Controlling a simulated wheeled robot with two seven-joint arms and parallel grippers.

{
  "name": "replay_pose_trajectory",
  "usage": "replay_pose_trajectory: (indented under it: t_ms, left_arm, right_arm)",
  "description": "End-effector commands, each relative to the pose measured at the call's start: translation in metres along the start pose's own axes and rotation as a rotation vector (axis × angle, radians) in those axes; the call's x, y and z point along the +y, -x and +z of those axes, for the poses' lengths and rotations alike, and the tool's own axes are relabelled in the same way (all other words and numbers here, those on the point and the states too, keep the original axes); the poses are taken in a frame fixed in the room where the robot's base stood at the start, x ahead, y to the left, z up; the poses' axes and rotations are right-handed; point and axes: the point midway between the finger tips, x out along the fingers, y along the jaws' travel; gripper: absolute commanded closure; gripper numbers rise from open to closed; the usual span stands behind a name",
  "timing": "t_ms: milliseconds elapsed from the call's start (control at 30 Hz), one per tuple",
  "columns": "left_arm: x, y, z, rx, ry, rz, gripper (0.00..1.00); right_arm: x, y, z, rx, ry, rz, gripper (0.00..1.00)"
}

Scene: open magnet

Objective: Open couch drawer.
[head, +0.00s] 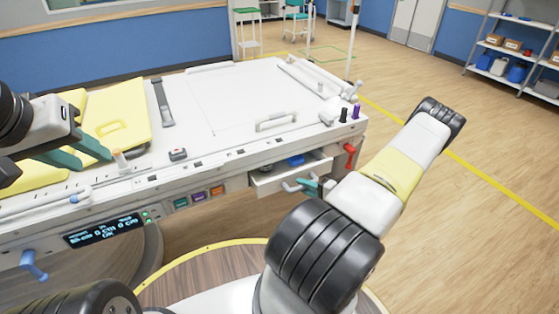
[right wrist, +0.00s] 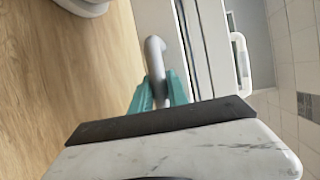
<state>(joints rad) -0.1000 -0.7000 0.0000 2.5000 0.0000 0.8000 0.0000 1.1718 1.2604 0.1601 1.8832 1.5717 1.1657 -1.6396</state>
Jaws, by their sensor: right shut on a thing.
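The couch drawer (head: 280,184) is a white tray in the side of the white couch (head: 230,105). It stands partly pulled out, with a blue item (head: 295,160) inside. Its grey bar handle (head: 292,187) is at the front. My right gripper (head: 314,186) is shut on this handle. In the right wrist view, the grey handle (right wrist: 154,55) passes between the teal fingers of my right gripper (right wrist: 158,92). My left gripper (head: 80,152) is open above the couch's left part, near the yellow pads, with nothing seen between its fingers.
Yellow pads (head: 115,115) lie on the couch. A red lever (head: 349,156) is right of the drawer, and a blue lever (head: 33,265) is at lower left. A rail handle (head: 276,121) stands on the top. Shelving (head: 515,50) is far right; the floor between is clear.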

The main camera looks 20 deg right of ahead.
Motion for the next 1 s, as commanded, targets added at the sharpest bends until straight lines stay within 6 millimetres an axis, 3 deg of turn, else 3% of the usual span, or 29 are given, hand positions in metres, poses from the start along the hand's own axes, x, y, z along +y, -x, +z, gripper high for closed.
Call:
replay_pose_trajectory:
  t_ms: [200, 500, 733, 1000]
  left_arm:
    - [0.000, 0.000, 0.000, 0.000, 0.000, 0.000, 0.64]
    - [0.000, 0.000, 0.000, 0.000, 0.000, 0.000, 0.64]
    - [0.000, 0.000, 0.000, 0.000, 0.000, 0.000, 0.64]
    - [0.000, 0.000, 0.000, 0.000, 0.000, 0.000, 0.64]
  right_arm:
    - [0.013, 0.057, 0.022, 0.006, -0.004, 0.002, 1.00]
    - [0.026, 0.117, 0.048, 0.004, -0.002, 0.002, 1.00]
    - [0.031, 0.143, 0.059, 0.002, -0.001, 0.002, 1.00]
    - [0.033, 0.152, 0.063, 0.000, 0.000, 0.001, 1.00]
